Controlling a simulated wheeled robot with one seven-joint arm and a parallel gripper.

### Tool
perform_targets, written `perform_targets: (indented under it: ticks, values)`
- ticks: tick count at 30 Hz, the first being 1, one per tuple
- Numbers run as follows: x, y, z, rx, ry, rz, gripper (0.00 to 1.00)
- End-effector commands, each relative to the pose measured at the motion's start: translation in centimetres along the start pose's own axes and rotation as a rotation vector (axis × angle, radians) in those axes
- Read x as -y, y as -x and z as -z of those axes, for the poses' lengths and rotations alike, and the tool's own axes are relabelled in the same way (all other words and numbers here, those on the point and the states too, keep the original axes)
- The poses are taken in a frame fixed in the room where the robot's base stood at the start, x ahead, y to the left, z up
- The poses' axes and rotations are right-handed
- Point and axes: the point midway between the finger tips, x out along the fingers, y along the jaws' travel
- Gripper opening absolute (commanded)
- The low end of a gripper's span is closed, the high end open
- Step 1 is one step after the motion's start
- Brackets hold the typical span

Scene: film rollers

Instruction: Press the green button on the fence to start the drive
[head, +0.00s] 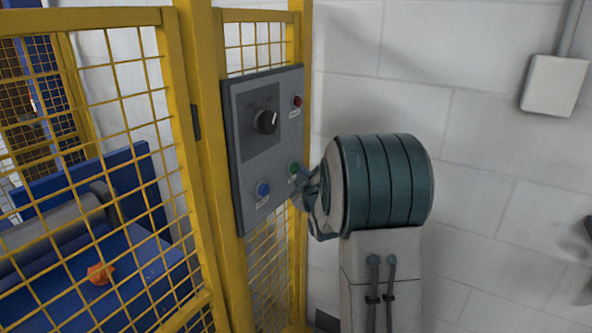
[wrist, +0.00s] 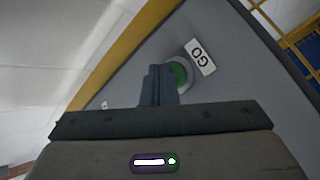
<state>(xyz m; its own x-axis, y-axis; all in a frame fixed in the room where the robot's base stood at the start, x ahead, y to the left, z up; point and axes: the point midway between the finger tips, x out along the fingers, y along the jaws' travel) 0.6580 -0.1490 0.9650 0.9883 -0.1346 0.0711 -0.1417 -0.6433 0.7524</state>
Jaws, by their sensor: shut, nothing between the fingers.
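The green button (head: 293,167) sits low on the right side of the grey control panel (head: 240,190), which is fixed to the yellow fence. In the wrist view the green button (wrist: 180,74) has a pale ring and a white label reading "GO" (wrist: 200,57) beside it. My gripper (head: 303,182) is at the panel's lower right edge, close to the green button. In the wrist view its shut fingers (wrist: 158,72) cover the button's left part. I cannot tell whether the tips touch it.
A black rotary knob (head: 266,122), a red button (head: 297,101) and a blue button (head: 263,188) share the panel. Yellow mesh fence (head: 110,160) stands left, with a roller (head: 60,225) and an orange object (head: 101,273) behind it. A white block wall (head: 480,130) is behind my arm.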

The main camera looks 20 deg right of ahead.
Motion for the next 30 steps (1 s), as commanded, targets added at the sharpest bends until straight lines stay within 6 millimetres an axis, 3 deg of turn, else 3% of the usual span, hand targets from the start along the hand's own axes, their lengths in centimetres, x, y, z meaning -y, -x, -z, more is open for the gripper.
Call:
perform_targets:
  ticks: [30]
  values:
    - [0.38,-0.45,0.35,-0.001,0.0,0.0,0.0]
